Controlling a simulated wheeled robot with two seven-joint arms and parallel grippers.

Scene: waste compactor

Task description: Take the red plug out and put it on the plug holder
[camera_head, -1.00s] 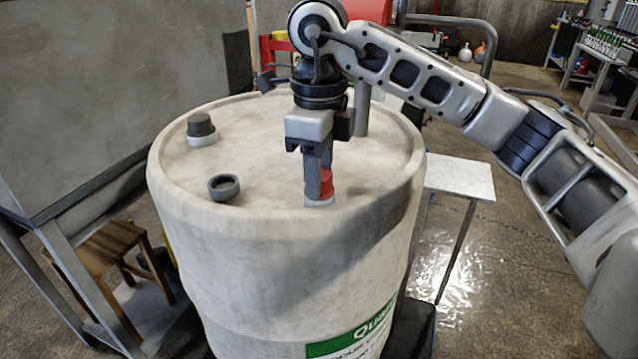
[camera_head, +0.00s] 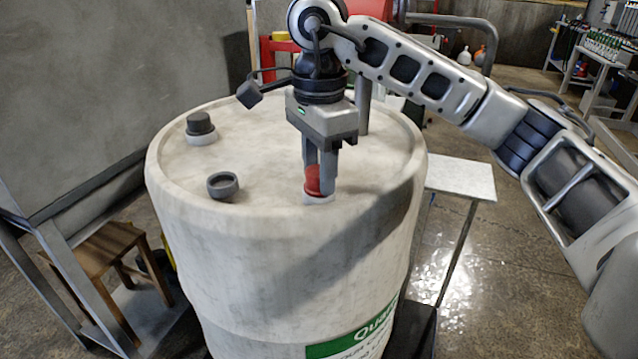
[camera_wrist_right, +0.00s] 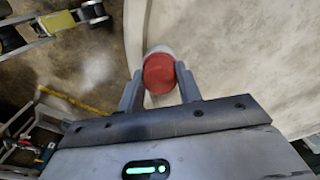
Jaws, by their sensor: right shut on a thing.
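The red plug (camera_head: 313,180) sits in a white collar at the near edge of the drum's (camera_head: 190,240) top. My right gripper (camera_head: 320,185) points down over it, with its fingers shut on the plug's sides. In the right wrist view the red plug (camera_wrist_right: 159,73) lies between the two fingertips (camera_wrist_right: 158,80), with the white collar just beyond it. On the drum top, an empty grey ring (camera_head: 223,186) and a dark grey cap on a white collar (camera_head: 201,127) stand to the left. I cannot tell which thing is the plug holder. My left gripper is not in view.
A small white table (camera_head: 455,178) stands right of the drum. A wooden stool (camera_head: 95,250) is at the lower left, by a large grey panel (camera_head: 120,90). A grey upright post (camera_head: 363,105) rises behind my gripper.

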